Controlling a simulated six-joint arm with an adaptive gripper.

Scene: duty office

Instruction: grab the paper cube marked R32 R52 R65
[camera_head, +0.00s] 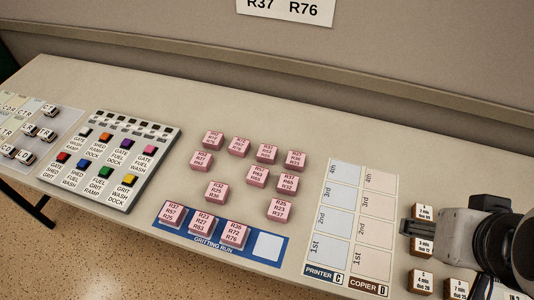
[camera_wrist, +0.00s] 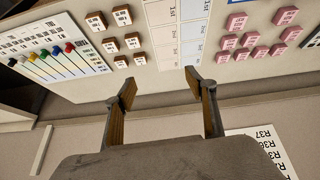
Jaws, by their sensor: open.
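Several pink paper cubes stand on the table in the head view, in loose rows behind a blue strip. Their printing is small; a back-row cube (camera_head: 266,153) may read R32 R52 R65, but I cannot be certain. The pink cubes also show at upper right in the wrist view, where I cannot tell which is the marked one. My gripper (camera_wrist: 160,80) is open and empty, its two fingers apart above the table's back edge. In the head view, my gripper (camera_head: 408,229) is at the right, beyond the printer and copier sheet and well apart from the pink cubes.
The blue gritting run strip (camera_head: 268,247) holds three pink cubes and one blank square. The printer and copier sheet (camera_head: 343,225) lies between the cubes and my gripper. Brown-sided blocks (camera_head: 421,281) stand at right. A board with coloured pieces (camera_head: 150,155) is at left. A wall rises behind.

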